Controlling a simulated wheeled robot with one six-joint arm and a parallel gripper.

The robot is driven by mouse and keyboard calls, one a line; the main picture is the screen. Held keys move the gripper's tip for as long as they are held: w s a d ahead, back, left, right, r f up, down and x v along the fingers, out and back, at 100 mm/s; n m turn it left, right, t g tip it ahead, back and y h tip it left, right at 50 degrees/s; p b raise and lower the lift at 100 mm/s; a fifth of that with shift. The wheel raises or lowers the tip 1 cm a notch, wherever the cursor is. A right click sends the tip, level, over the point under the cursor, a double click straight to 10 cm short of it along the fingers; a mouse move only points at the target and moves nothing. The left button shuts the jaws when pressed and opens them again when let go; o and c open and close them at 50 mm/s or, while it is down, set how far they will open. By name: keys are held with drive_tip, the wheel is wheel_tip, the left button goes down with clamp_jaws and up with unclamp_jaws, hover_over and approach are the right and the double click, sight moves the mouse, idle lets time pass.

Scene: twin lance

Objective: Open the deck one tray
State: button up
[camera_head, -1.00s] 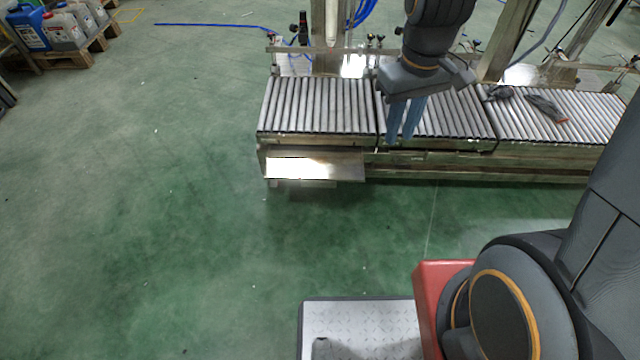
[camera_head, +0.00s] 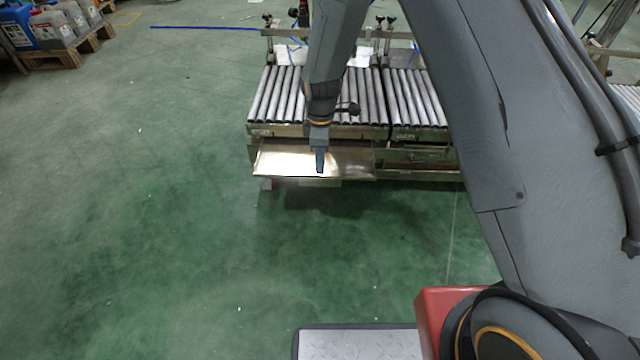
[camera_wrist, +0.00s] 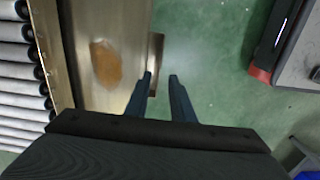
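The deck one tray (camera_head: 278,162) is a shiny flat metal sheet under the left end of the roller conveyor, jutting out at its front. In the wrist view the tray (camera_wrist: 118,22) has a brownish reflection on it, and a small metal tab (camera_wrist: 156,50) stands out past its front edge. My gripper (camera_head: 320,168) points down at the tray's front edge. In the wrist view my gripper (camera_wrist: 160,77) is open, its two blue fingers apart. The tab appears between the fingertips in the picture; I cannot tell whether they touch it.
The conveyor's rollers (camera_head: 275,95) lie behind and above the tray. Open green floor (camera_head: 150,230) lies in front and to the left. Jugs on a pallet (camera_head: 60,30) stand far left. My arm hides much of the conveyor's right part.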

wheel_tip(320, 180, down, 8)
drive_tip(key=shift+f+b, duration=0.1)
drive_tip(key=shift+b, duration=0.85)
clamp_jaws()
idle(0.9)
